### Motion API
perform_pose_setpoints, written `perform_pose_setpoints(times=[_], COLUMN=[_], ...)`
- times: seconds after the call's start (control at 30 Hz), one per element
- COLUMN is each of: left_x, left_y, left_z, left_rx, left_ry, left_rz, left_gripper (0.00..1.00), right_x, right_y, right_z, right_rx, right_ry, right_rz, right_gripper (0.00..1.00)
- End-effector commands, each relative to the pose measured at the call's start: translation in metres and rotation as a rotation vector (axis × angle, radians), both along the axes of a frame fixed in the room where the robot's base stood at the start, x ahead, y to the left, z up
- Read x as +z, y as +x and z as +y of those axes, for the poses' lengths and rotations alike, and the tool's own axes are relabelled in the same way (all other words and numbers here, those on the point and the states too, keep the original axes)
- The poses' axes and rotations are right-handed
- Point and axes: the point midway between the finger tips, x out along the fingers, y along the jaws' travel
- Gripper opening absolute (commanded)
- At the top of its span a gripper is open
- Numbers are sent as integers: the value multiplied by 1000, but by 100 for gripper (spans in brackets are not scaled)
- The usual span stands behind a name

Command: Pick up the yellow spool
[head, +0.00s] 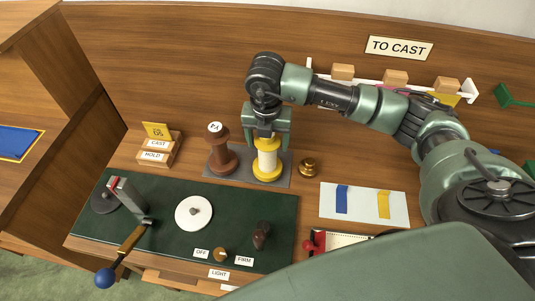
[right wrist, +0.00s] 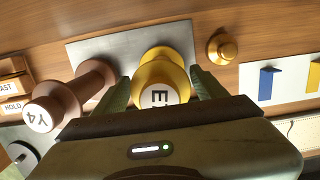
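The yellow spool (head: 267,165) stands upright on a grey plate (head: 240,177), with yellow flanges and a pale wound middle. In the right wrist view the yellow spool (right wrist: 161,70) shows a white label on its end, partly hidden by my gripper body. My right gripper (head: 267,140) reaches down over it from above. In the right wrist view the fingers of my right gripper (right wrist: 162,90) stand on either side of the spool, apparently with narrow gaps. The spool still rests on the plate. My left gripper is not in view.
A brown spool (head: 221,158) labelled Y4 stands close on the left. A brass knob (head: 308,167) is to the right, beside a pale card (head: 363,204) with blue and yellow strips. A green panel (head: 165,220) with a lever and dials lies in front.

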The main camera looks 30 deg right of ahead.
Motion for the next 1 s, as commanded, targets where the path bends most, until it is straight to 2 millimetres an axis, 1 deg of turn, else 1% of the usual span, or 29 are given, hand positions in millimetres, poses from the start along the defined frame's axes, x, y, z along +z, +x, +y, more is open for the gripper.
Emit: perform_pose_setpoints(times=[0.03,0.23,0.27,0.53,0.67,0.77,0.87,0.97,1.0], left_x=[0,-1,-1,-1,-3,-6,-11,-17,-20], left_y=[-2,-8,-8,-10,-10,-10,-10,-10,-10], left_z=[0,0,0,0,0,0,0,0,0], left_rx=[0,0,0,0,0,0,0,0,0], left_ry=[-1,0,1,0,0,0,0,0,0], left_rz=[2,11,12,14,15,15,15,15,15], left_gripper=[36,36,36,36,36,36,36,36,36], right_x=[0,0,0,2,7,16,32,53,63], right_y=[0,0,0,0,1,1,1,2,2], right_z=[0,0,0,0,0,0,0,0,1], right_rx=[0,0,0,-1,-1,-1,0,0,1], right_ry=[0,0,0,0,1,1,1,0,1], right_rz=[0,0,0,-1,-2,-3,-6,-8,-8], right_gripper=[58,2,0,0,0,0,0,0,0])
